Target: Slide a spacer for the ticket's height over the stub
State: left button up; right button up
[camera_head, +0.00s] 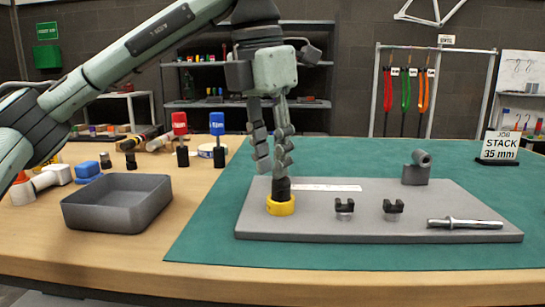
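The job ticket (500,146) at the right back reads "STACK 35 mm". A dark upright stub (282,188) stands at the left of the grey plate (330,226). A yellow ring-shaped spacer (281,207) sits low around the stub, at plate level. My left gripper (272,170) points down just above the stub. Its two fingers are apart, with nothing seen between them; whether a fingertip touches the stub top is unclear. The yellow spacer is below the fingertips. My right gripper is out of view.
An empty grey tray (118,203) is at left. Red (180,124) and blue (217,124) tagged pieces stand behind. The green mat (215,235) is clear in front.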

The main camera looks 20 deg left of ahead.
pick_arm(q)
notch_tip(320, 180, up, 12)
jog(key=s, duration=0.1)
jog(key=shift+s+a, duration=0.3)
jog(key=shift+a, duration=0.15)
